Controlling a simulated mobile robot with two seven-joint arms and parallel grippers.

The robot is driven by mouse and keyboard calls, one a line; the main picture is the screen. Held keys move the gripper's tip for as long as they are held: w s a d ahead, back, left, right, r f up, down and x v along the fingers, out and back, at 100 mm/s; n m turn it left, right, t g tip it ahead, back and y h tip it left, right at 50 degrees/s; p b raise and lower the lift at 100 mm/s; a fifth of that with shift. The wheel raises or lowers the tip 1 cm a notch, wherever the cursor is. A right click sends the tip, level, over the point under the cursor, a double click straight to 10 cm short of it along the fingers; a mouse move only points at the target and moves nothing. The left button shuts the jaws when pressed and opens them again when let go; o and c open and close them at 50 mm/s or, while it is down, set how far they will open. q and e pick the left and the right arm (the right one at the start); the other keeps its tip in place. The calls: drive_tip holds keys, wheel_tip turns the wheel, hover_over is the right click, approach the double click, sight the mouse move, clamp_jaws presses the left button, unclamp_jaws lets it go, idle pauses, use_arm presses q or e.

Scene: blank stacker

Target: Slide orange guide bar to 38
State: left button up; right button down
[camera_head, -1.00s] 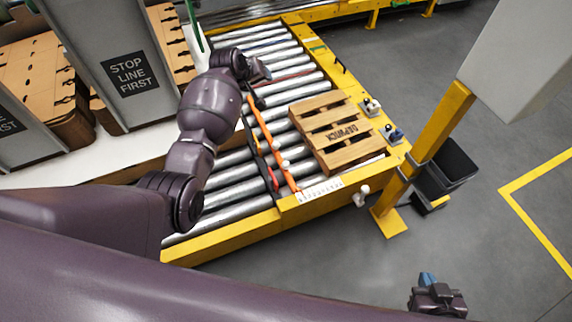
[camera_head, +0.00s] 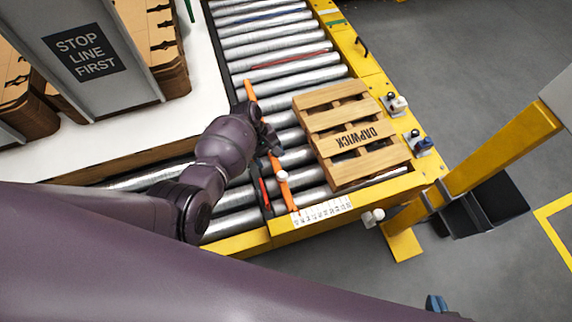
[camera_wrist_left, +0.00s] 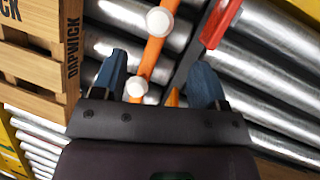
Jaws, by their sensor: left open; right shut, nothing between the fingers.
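The orange guide bar (camera_head: 284,187) lies across the rollers, its near end by the white number scale (camera_head: 322,212) on the yellow front rail. The scale's figures are too small to read. My left gripper (camera_head: 271,143) is low over the bar's middle. In the left wrist view the open fingers (camera_wrist_left: 158,75) stand on either side of the orange bar (camera_wrist_left: 153,52), which carries white knobs. I cannot tell whether either finger touches it. Only the blue tips of my right gripper (camera_head: 436,302) show at the bottom edge, shut and empty.
A wooden DAPWICK pallet (camera_head: 352,135) sits on the rollers just right of the bar. A dark bar with a red part (camera_head: 263,188) lies close left of it. A yellow post (camera_head: 480,170) stands at the right. A grey STOP LINE FIRST panel (camera_head: 87,52) stands at the left.

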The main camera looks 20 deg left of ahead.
sight(279, 173)
use_arm(q)
drive_tip(key=x, duration=0.1)
drive_tip(key=b+x, duration=0.1)
drive_tip(key=x, duration=0.1)
drive_tip(key=b+x, duration=0.1)
drive_tip(key=shift+s+f, duration=0.25)
drive_tip(key=shift+s, duration=0.05)
drive_tip(key=b+x, duration=0.2)
drive_tip(key=x, duration=0.3)
drive_tip(key=shift+w+d, duration=0.1)
drive_tip(key=shift+w, duration=0.05)
drive_tip(key=shift+d+f, duration=0.2)
drive_tip(key=shift+f, duration=0.15)
drive_tip(key=shift+b, duration=0.3)
use_arm(e)
drive_tip(key=shift+w+a+f+n, duration=0.35)
drive_tip(key=shift+a+n, duration=0.1)
drive_tip(key=shift+n, duration=0.35)
use_arm(q)
drive_tip(key=shift+w, duration=0.1)
